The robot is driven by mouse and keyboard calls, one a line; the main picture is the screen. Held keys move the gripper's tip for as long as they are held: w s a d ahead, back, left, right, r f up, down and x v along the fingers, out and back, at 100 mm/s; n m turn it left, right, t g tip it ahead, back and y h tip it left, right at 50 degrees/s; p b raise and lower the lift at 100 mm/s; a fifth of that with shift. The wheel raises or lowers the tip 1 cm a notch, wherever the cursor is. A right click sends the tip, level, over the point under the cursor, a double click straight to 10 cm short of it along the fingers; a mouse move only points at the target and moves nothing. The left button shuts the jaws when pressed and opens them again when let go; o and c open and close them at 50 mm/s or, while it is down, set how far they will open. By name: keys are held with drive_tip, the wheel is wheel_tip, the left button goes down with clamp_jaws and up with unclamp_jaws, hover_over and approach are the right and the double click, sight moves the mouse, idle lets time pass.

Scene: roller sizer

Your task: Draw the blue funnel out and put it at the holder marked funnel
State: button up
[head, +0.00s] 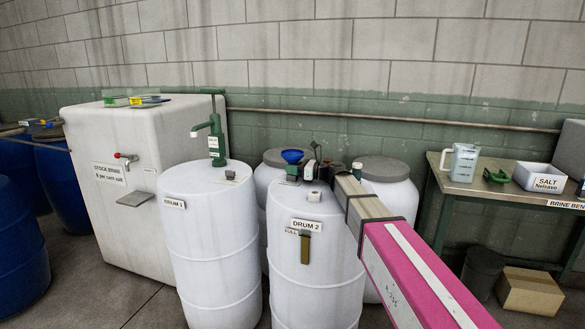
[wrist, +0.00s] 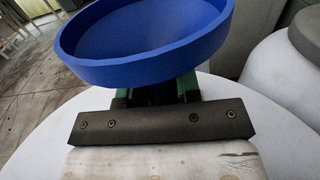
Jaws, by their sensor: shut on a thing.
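The blue funnel (head: 292,156) is over the top of the white drum marked DRUM 2 (head: 310,255), and its wide rim fills the upper part of the wrist view (wrist: 145,45). My gripper (head: 299,170) is shut on the funnel just below its bowl; the dark jaw and green parts show under the bowl in the wrist view (wrist: 155,98). The funnel's spout is hidden, so I cannot tell whether it is still in the drum's opening. I cannot make out a holder marked funnel.
A white drum (head: 210,240) with a green pump (head: 215,135) stands left of DRUM 2. Grey-lidded drums (head: 385,170) stand behind. At right, a bench (head: 450,187) bears a jug (head: 464,163), a green item (head: 497,176) and a salt tub (head: 538,179).

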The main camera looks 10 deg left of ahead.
drive_tip(key=shift+f, duration=0.3)
drive_tip(key=shift+r, duration=0.25)
drive_tip(key=shift+r, duration=1)
drive_tip(key=shift+f, duration=1.2)
idle(1.0)
drive_tip(key=o, duration=1)
drive_tip(key=shift+f, duration=0.1)
